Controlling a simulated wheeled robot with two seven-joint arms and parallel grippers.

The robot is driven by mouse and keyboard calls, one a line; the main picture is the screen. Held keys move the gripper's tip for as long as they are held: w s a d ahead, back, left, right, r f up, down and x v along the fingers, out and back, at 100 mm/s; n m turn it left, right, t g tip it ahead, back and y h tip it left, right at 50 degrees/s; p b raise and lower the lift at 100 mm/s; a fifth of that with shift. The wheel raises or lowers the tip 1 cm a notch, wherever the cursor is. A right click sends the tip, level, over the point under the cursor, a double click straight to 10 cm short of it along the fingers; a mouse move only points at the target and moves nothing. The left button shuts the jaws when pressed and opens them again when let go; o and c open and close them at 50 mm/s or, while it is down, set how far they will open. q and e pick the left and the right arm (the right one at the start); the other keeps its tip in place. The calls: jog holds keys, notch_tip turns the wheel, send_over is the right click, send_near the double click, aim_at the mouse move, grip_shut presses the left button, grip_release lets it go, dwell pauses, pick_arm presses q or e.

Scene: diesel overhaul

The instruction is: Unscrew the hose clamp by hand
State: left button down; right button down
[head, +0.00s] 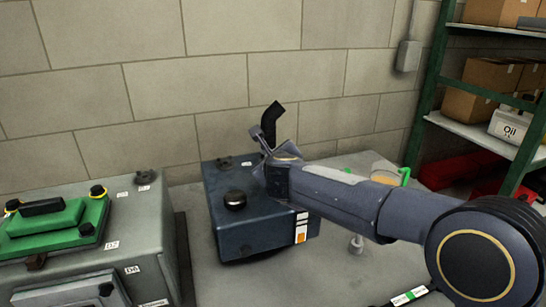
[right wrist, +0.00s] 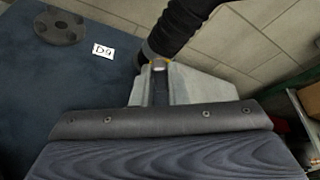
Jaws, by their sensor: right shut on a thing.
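A black hose (head: 270,122) rises from the back of the dark blue tank and bends at its top. The hose also shows in the right wrist view (right wrist: 182,28), running up from the fingertips. The hose clamp (right wrist: 158,63) is a small metal piece with a yellowish edge at the hose's lower end. My right gripper (head: 264,148) reaches in from the right over the tank and is shut on the clamp; its fingers (right wrist: 158,85) cover part of it. The clamp is hidden by my gripper in the head view. My left gripper is not in view.
The dark blue tank (head: 235,230) has a round black cap (head: 235,200) on top. A grey machine with a green cover (head: 50,228) stands left. A green-framed shelf (head: 480,140) stands right; a block wall is behind.

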jog(key=shift+a+f+n, duration=0.1)
jog(key=shift+n, duration=0.3)
jog(key=c, duration=1.4)
grip_release()
jog(key=shift+c, duration=0.2)
jog(key=shift+s, duration=0.15)
jog(key=v, duration=0.7)
jog(key=shift+s+a+b, duration=0.1)
jog(key=shift+s+b, duration=0.25)
jog(key=shift+b, duration=0.05)
